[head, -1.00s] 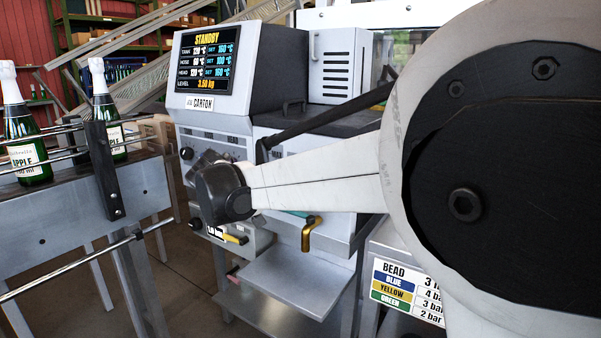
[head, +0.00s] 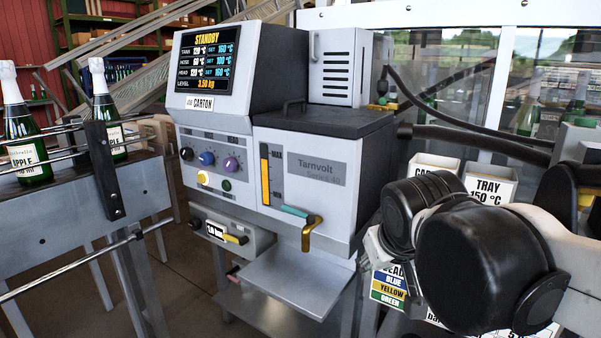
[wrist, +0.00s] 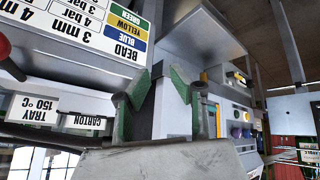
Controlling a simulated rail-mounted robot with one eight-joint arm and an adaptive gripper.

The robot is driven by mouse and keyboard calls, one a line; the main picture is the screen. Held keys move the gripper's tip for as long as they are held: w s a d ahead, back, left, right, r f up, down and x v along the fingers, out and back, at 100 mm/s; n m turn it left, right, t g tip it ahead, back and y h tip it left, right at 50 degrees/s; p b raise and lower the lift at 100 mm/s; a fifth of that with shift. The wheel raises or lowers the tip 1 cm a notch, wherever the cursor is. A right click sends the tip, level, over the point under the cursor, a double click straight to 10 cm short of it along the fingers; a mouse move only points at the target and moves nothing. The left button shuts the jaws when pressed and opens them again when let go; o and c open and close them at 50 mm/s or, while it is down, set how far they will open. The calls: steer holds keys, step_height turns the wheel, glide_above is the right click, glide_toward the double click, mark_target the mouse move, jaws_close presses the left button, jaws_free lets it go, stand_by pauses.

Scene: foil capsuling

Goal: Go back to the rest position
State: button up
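My gripper (wrist: 160,80) shows in the wrist view with its two green-padded fingers apart and nothing between them. In the head view my folded arm (head: 470,260) is at the lower right, and the fingers cannot be made out clearly there. The grey Tarnvolt machine (head: 315,175) stands left of my arm, apart from it. Its screen (head: 205,62) reads STANDBY and 3.50 kg. The machine also shows upside down in the wrist view (wrist: 226,85), beyond the fingers.
The bead chart (wrist: 95,30) is close to the fingers in the wrist view. TRAY (head: 490,182) and CARTON (wrist: 85,122) bins stand near my arm. A steel shelf (head: 298,280) juts from the machine's front. Bottles (head: 25,130) stand on the conveyor at left.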

steer(key=s+d+f+m, duration=0.1)
steer(key=s+d+f, duration=0.25)
steer(key=s, duration=0.25)
steer(key=s+d+f+m, duration=0.2)
steer(key=s+d+f, duration=0.15)
steer(key=s, duration=0.35)
step_height(320, 180, up, 17)
steer(key=a+p, duration=0.1)
steer(key=p, duration=1.6)
steer(key=shift+w, duration=0.4)
steer(key=shift+o, duration=0.5)
steer(key=shift+f, duration=0.1)
